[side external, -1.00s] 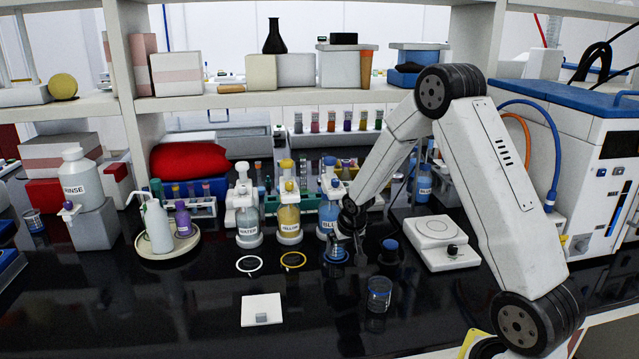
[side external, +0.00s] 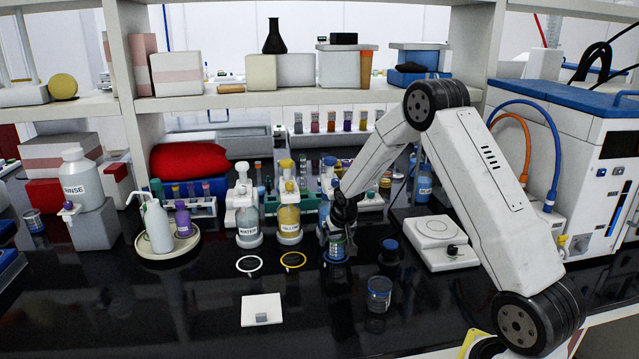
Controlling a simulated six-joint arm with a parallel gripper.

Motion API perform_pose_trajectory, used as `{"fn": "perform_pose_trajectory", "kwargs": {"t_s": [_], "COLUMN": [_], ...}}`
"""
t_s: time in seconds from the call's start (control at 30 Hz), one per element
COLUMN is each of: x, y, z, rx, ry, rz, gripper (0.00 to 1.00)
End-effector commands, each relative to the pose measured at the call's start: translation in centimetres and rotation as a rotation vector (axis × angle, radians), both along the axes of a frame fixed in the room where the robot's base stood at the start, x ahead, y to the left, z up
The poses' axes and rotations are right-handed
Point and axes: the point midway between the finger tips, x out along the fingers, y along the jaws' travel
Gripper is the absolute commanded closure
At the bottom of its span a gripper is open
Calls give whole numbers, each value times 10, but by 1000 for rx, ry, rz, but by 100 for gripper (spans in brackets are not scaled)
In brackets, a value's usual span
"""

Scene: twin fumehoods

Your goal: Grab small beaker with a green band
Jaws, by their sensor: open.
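A small clear beaker (side external: 336,250) stands on the dark bench at the blue ring, in front of the blue wash bottle. A greenish tint shows on it, but the colour of its band is hard to make out. My gripper (side external: 340,236) points down right at this beaker and overlaps its upper part. It is open; whether the fingers touch the glass or are around it I cannot tell. A second small beaker (side external: 379,291) stands nearer the front, to the right, with a bluish band. Another small beaker (side external: 33,221) stands at the far left.
The water bottle (side external: 248,222) and yellow bottle (side external: 289,220) stand left of my gripper. A blue-capped vessel (side external: 389,252) and a white hotplate (side external: 435,241) are to the right. White (side external: 249,264) and yellow (side external: 293,260) rings lie in front. The front bench is mostly clear.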

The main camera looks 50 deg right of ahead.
Motion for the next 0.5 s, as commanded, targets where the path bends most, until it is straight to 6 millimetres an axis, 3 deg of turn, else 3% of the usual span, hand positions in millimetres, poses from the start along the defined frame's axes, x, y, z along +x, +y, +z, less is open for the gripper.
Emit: {"fn": "perform_pose_trajectory", "kwargs": {"t_s": [0.2,0.5], "x": [5,6], "y": [-4,-4], "z": [-18,-22], "rx": [1,1], "ry": [2,2], "rz": [1,1], "gripper": [0,0]}}
